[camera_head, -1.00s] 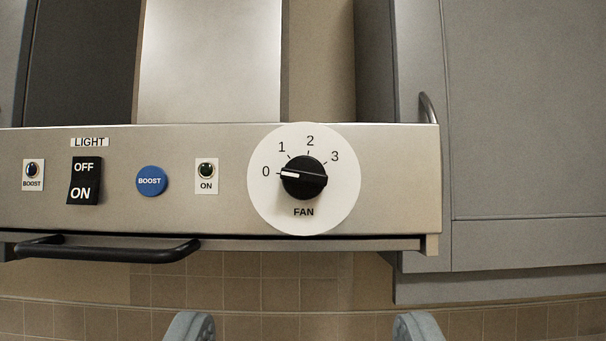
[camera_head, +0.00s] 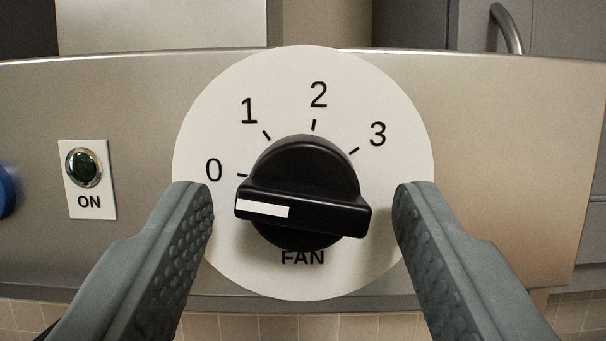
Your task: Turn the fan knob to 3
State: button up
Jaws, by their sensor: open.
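The black fan knob (camera_head: 305,185) sits on a round white dial plate (camera_head: 222,110) marked 0, 1, 2 and 3, with FAN below it. The white mark on the knob's grip bar is at its left end, on the side of the 0. The bar lies nearly level, its right end slightly lower. My gripper (camera_head: 305,208) is open, with one grey finger to the left of the knob and one to the right. A gap shows between each finger and the bar's ends, and I see no contact. The fingertips overlap the dial's lower left and right edges in the picture.
The metal hood panel (camera_head: 510,150) carries the dial. A green ON lamp (camera_head: 84,167) is to the left, and part of a blue button (camera_head: 5,192) shows at the left edge. A cabinet handle (camera_head: 508,28) is at the upper right. The panel right of the dial is bare.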

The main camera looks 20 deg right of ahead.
jog(key=shift+w+r, duration=0.1)
jog(key=shift+w, duration=0.05)
jog(key=c, duration=1)
jog(key=shift+o, duration=0.2)
